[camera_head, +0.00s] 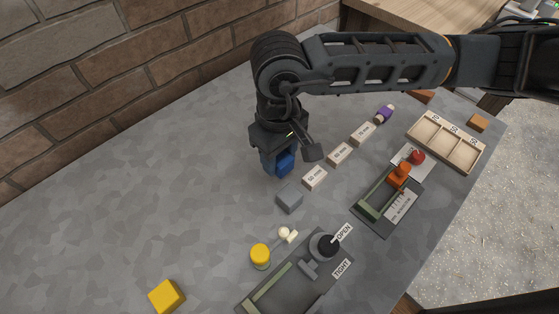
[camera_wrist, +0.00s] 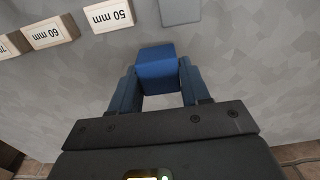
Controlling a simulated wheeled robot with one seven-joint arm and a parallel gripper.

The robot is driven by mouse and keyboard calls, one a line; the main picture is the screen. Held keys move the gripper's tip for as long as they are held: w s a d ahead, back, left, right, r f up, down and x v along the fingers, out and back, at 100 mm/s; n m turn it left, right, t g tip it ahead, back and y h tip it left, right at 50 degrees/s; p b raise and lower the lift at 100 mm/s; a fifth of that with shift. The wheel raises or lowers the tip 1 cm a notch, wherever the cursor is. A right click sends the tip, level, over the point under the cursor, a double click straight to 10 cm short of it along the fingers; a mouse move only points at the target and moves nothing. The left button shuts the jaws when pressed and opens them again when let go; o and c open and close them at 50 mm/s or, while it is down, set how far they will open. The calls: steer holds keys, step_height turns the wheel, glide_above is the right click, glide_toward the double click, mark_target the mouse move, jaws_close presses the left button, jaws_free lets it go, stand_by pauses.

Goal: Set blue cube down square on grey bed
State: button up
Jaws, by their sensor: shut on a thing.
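My gripper (camera_head: 277,161) is shut on a blue cube (camera_wrist: 157,68) and holds it over the grey workbench. In the wrist view the cube sits between the tips of the two blue fingers. In the head view the cube (camera_head: 285,164) is partly hidden by the fingers, and its height above the bench is hard to judge. A dark grey bed (camera_head: 318,289) with a green rail, a grey clamp and a round black knob lies at the bottom right, apart from the gripper. Labels OPEN and TIGHT lie beside it.
A grey block (camera_head: 289,198) stands close to the gripper. Several labelled blocks, including 50 mm (camera_head: 315,177), run up and right. A second bed with an orange clamp (camera_head: 400,176) and a compartment tray (camera_head: 446,142) lie right. A yellow cube (camera_head: 166,296) is bottom left; the bench's left is clear.

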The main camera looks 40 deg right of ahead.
mark_target(279, 165)
step_height(279, 165, down, 3)
steer(key=shift+f+p, duration=0.15)
steer(key=shift+p, duration=0.15)
steer(key=shift+f+b, duration=0.25)
steer(key=shift+b, duration=0.05)
steer(key=o, duration=1)
steer(key=shift+r, duration=0.1)
steer(key=shift+o, duration=0.2)
steer(key=shift+r+p, duration=0.25)
steer(key=shift+p, duration=0.15)
step_height(279, 165, up, 12)
steer(key=shift+f+b, duration=0.1)
steer(key=shift+b, duration=0.6)
